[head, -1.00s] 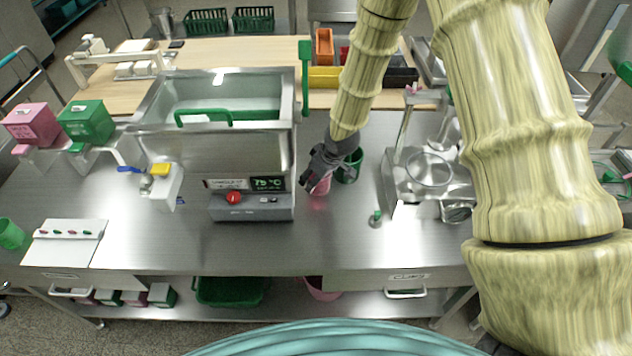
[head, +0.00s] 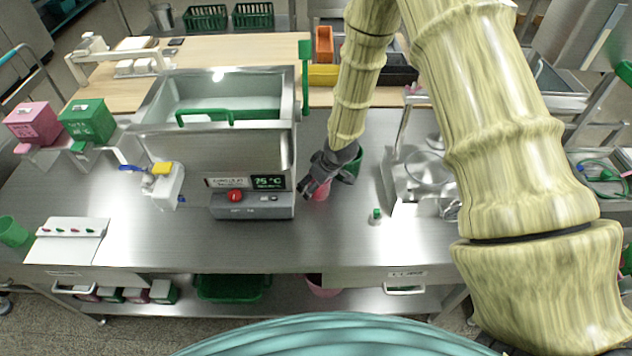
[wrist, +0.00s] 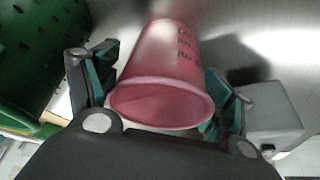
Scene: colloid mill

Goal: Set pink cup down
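The pink cup (head: 321,190) is upright on or just above the steel table, right of the control box; contact underneath is not clear. In the wrist view the pink cup (wrist: 165,75) shows its open rim towards me and dark lettering on its side. My gripper (head: 318,180) is around it, with one finger on each side. In the wrist view the fingers of my gripper (wrist: 160,88) look spread, with a small gap beside the left finger; the right finger is very close to the rim.
A green cup (head: 354,165) stands close behind and right of my gripper. The steel vat (head: 215,150) with its control box (head: 252,205) is just left. A small green-topped item (head: 376,215) stands to the right. The front of the table (head: 300,245) is clear.

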